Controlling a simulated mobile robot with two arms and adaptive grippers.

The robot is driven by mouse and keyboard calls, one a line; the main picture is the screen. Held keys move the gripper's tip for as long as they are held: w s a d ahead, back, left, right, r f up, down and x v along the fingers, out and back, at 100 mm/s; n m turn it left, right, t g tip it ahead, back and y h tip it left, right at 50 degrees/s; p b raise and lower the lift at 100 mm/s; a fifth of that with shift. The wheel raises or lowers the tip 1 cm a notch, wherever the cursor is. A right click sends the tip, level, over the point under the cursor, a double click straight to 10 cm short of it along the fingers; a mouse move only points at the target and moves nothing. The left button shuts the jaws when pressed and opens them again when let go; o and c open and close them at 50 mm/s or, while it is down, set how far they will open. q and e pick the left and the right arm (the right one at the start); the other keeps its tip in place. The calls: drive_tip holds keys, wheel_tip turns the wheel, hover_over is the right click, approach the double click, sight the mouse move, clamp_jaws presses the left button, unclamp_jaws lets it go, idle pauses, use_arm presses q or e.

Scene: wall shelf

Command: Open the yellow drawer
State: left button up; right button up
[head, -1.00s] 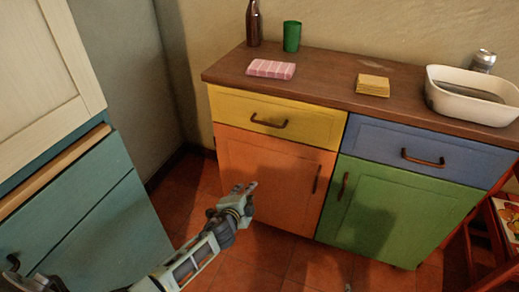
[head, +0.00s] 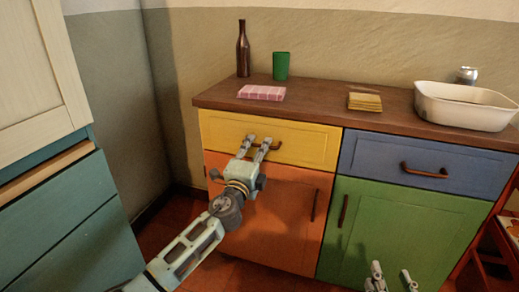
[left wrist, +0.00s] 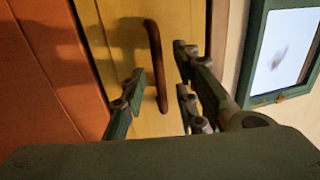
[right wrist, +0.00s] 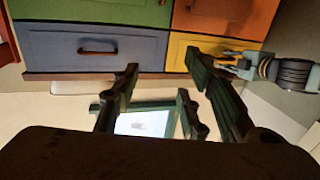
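The yellow drawer (head: 310,141) is closed, at the upper left of the cabinet in the head view. Its dark curved handle (left wrist: 154,58) shows in the left wrist view. My left gripper (head: 257,142) is at the drawer front, fingers spread. In the left wrist view its fingers (left wrist: 158,72) stand apart on either side of the handle, which is not clamped; I cannot tell whether either finger touches it. My right gripper (head: 391,277) is low in front of the green door, its fingers apart and empty in the right wrist view (right wrist: 160,78).
A blue drawer (head: 380,160), an orange door (head: 285,215) and a green door (head: 385,225) adjoin the yellow drawer. The wooden top (head: 320,103) holds a bottle (head: 243,52), green cup (head: 281,66), pink packet (head: 262,92), yellow stack (head: 365,101), white basin (head: 465,108) and can (head: 466,75). A teal cabinet (head: 70,230) stands left.

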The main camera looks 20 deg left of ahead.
use_arm(q)
drive_tip(key=shift+w+r, duration=0.15)
drive_tip(key=shift+w, duration=0.7)
use_arm(e)
wheel_tip(320, 180, up, 2)
drive_tip(key=shift+a+r+t+y, duration=0.15)
drive_tip(key=shift+t+y, duration=0.15)
drive_tip(key=shift+t, duration=0.2)
use_arm(q)
drive_tip(key=shift+c, duration=0.3)
clamp_jaws()
